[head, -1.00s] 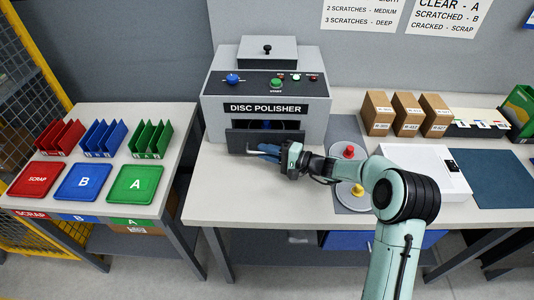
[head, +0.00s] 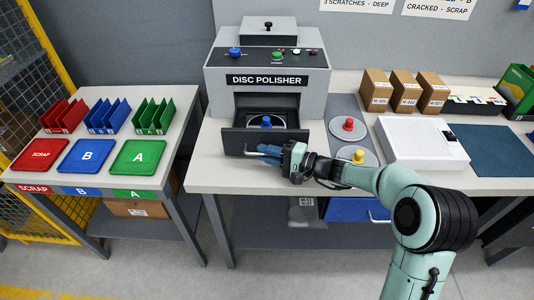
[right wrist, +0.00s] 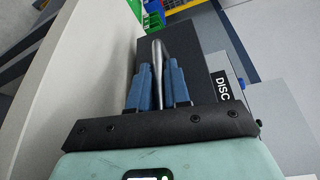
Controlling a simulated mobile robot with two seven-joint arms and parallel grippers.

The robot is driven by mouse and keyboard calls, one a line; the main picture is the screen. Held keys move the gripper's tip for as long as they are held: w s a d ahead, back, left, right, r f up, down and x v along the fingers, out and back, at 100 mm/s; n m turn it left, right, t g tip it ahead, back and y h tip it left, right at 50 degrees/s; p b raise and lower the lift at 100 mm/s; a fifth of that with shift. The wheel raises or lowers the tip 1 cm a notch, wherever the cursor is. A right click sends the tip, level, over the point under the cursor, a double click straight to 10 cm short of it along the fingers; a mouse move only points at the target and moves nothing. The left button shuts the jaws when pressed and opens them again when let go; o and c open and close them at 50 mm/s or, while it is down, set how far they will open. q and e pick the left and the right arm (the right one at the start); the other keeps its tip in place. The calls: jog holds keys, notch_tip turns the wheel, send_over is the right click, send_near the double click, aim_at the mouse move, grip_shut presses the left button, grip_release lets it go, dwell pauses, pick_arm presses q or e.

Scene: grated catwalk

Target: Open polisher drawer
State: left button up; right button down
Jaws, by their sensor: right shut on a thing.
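The disc polisher (head: 305,78) is a grey machine on the workbench. Its dark drawer (head: 234,140) is slid out toward me, and a disc with a blue knob (head: 266,122) shows inside. My right gripper (head: 268,153) is at the drawer's front, shut on the silver handle bar. In the right wrist view the handle (right wrist: 157,60) runs between the two blue fingers (right wrist: 158,85), with the dark drawer front beyond. My left gripper is not in view.
Right of the polisher, a grey mat (head: 343,112) carries discs with a red knob (head: 348,124) and a yellow knob (head: 358,155). A white box (head: 422,142) and cardboard boxes stand further right. A side table with red, blue and green trays (head: 139,157) is at the left.

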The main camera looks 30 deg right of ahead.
jog(key=c, duration=1.2)
grip_release()
jog(key=shift+o, duration=0.2)
jog(key=shift+d, duration=0.15)
jog(key=v, duration=1.3)
jog(key=shift+s+d, duration=0.1)
